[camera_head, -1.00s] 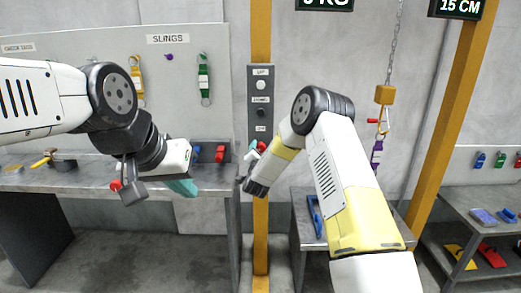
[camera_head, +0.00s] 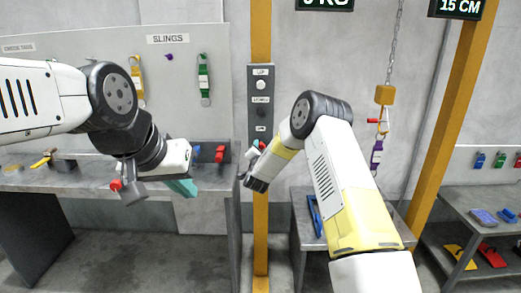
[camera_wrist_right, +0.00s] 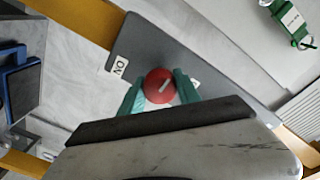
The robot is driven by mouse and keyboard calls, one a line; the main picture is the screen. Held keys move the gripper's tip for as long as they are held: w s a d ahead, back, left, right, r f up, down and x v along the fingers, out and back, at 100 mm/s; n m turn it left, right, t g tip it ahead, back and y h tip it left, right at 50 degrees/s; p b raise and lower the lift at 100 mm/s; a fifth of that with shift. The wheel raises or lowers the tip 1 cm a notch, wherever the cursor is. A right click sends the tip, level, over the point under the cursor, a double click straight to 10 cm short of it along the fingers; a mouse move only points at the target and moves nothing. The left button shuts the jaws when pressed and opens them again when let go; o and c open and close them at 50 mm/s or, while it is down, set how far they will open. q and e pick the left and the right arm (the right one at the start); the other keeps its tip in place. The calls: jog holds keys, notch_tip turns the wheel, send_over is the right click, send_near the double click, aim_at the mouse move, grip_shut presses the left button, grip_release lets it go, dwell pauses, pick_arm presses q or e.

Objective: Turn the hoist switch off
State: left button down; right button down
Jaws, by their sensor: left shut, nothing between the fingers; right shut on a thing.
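The grey hoist panel (camera_head: 261,100) is fixed to the yellow post. Its red switch knob (camera_wrist_right: 159,86) shows in the right wrist view, with a short white mark slanting up to the right. A white label (camera_wrist_right: 118,66) lies up-left of the knob, and another label on its right is partly hidden. My right gripper (camera_wrist_right: 160,92) is shut on the red knob, one green finger on each side. In the head view my right gripper (camera_head: 256,149) is at the panel's lower end, partly hidden by its arm. My left gripper (camera_head: 183,188) is shut and empty over the left bench.
The left bench (camera_head: 75,182) stands under the sling board (camera_head: 180,75). A chain hoist hook (camera_head: 383,120) with a purple sling hangs to the right of the post. A small table (camera_head: 305,235) and a shelf (camera_head: 475,215) stand at the right.

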jog(key=n, duration=0.9)
jog(key=shift+n, duration=0.3)
jog(key=n, duration=0.4)
jog(key=shift+n+y, duration=0.3)
jog(key=shift+n, duration=2)
jog(key=c, duration=0.9)
grip_release()
jog(key=shift+o, duration=0.2)
jog(key=shift+t, duration=0.3)
